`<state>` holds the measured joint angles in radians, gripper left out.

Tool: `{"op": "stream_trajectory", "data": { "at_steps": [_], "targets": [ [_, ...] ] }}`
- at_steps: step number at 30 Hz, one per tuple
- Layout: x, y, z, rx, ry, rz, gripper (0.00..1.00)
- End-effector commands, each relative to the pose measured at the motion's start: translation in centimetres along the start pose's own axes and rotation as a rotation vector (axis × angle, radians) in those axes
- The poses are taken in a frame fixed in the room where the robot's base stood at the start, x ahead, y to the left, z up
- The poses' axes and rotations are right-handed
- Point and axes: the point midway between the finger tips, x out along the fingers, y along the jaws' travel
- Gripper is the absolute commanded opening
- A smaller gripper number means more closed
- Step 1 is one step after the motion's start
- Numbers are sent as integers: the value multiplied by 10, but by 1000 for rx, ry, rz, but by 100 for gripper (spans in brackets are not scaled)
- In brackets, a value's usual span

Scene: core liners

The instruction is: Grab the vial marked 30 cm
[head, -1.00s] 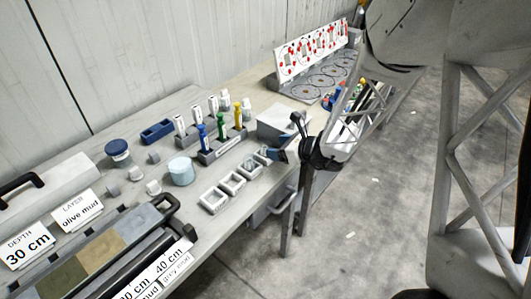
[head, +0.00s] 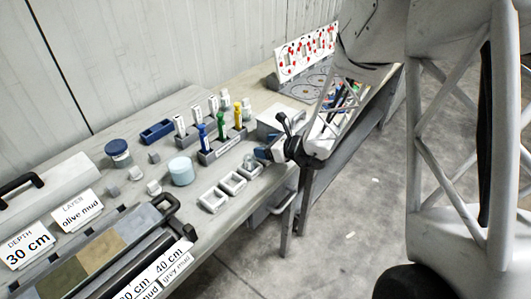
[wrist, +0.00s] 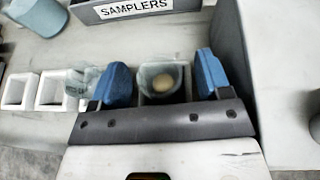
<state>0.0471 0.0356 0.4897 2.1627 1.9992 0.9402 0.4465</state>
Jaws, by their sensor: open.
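My gripper (wrist: 162,72) is open, with one blue finger on each side of a clear vial (wrist: 158,75). This vial stands in a square holder and shows a tan round bottom or content; no marking on it is readable. A second clear vial (wrist: 86,80) with faint, unreadable print is just left of the left finger. In the head view my gripper (head: 266,151) is over the right end of the row of square holders, and its fingers partly hide the vials there. Several small white-capped vials (head: 180,126) stand in a rack behind; their labels are too small to read.
The grey samplers box (wrist: 135,9) holds blue, green and yellow handled tools. Empty white square holders (head: 213,200) stand left of my gripper. A grey block (wrist: 229,40) rises close by the right finger. A card (head: 28,246) reads "DEPTH 30 cm", beside an olive mud card (head: 77,210).

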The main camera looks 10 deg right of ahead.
Motion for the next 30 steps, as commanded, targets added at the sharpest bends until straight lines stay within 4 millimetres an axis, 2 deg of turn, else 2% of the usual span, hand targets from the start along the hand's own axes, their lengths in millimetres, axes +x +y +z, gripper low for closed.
{"op": "stream_trajectory", "data": {
  "at_steps": [13, 23, 30],
  "targets": [
    [0, 0, 0, 0, 0, 0, 71],
    [0, 0, 0, 0, 0, 0, 20],
    [0, 0, 0, 0, 0, 0, 18]
  ]
}}
